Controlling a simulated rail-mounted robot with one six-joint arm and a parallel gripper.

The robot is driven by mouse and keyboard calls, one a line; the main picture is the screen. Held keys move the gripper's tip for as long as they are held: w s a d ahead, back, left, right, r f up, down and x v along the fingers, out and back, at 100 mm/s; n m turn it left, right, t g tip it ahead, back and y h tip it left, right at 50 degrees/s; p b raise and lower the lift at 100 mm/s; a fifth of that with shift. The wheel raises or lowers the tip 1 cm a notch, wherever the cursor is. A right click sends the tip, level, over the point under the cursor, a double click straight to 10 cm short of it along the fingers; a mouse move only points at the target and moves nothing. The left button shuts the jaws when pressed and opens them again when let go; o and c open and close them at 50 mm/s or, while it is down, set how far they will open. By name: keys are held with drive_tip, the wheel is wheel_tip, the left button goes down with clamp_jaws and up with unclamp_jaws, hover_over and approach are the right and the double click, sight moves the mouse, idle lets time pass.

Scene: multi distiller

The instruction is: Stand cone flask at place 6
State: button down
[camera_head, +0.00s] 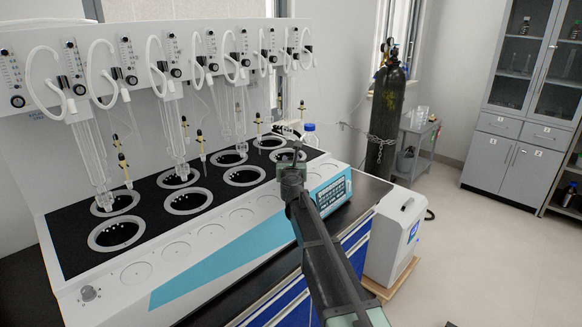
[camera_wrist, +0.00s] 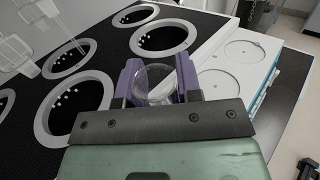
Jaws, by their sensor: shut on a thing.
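My gripper (camera_wrist: 158,74) is shut on the clear glass cone flask (camera_wrist: 153,88), whose round body shows between the purple fingers in the wrist view. In the head view my gripper (camera_head: 292,172) is over the far right part of the distiller, and the flask cannot be made out there. The distiller's light front ledge has a row of shallow round places (camera_head: 176,250), and two show at the right in the wrist view (camera_wrist: 222,84). No place numbers are readable. Whether the flask touches anything below is hidden.
The distiller's black top has two rows of ringed wells (camera_head: 117,234). Glass tubes and white hoses (camera_head: 88,150) hang over the back row. A blue-capped bottle (camera_head: 310,135) stands behind my gripper. A control screen (camera_head: 330,194) is at the ledge's right end.

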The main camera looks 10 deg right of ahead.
drive_tip(key=shift+f, duration=0.2)
drive_tip(key=c, duration=0.8)
unclamp_jaws()
drive_tip(key=shift+r, duration=0.1)
